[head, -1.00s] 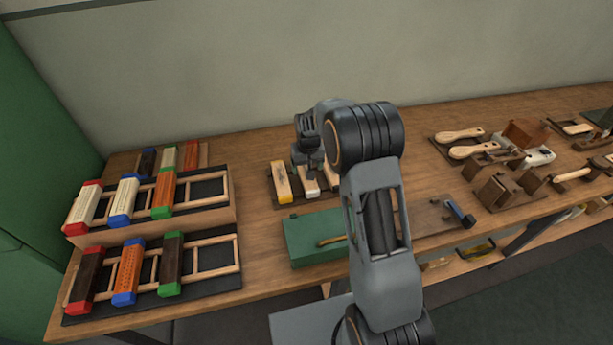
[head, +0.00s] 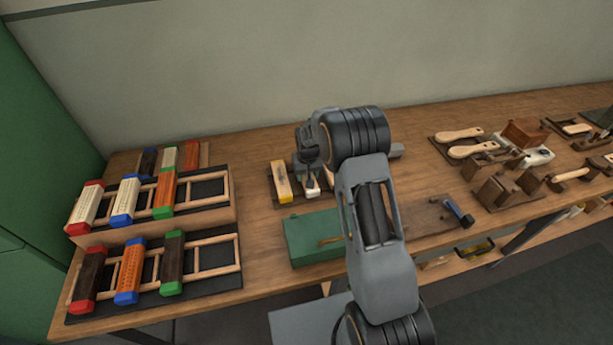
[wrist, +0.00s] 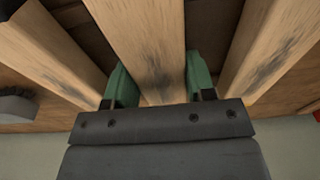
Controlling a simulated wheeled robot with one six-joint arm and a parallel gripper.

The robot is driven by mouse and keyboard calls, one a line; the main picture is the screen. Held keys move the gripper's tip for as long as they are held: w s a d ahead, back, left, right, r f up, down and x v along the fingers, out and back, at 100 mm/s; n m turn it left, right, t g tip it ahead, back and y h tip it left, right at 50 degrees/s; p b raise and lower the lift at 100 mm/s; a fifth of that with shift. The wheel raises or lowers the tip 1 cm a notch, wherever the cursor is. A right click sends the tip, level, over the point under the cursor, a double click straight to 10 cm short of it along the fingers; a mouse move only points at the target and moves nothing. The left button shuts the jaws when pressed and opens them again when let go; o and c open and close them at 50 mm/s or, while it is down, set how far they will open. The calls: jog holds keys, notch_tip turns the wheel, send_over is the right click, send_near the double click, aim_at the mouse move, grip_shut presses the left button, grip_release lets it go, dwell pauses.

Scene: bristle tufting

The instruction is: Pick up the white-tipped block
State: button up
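The white-tipped block (head: 312,190) is a pale wooden block lying in a rack on the bench, between a yellow-tipped block (head: 281,182) and another block mostly hidden by my arm. My gripper (head: 309,160) points down over it in the head view. In the wrist view, my gripper's green fingers (wrist: 159,82) stand one on each side of the middle wooden block (wrist: 145,40), close along its edges. Whether they press on it cannot be told. The tip colour does not show in the wrist view. The block still lies between its neighbours.
Neighbouring blocks (wrist: 50,50) lie close on both sides of the fingers. A green box (head: 312,238) stands in front of the rack. Racks of coloured-end brushes (head: 125,270) are at left. Wooden tools and brushes (head: 480,148) are at right.

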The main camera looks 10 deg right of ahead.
jog(key=c, duration=0.5)
jog(key=shift+r, duration=0.1)
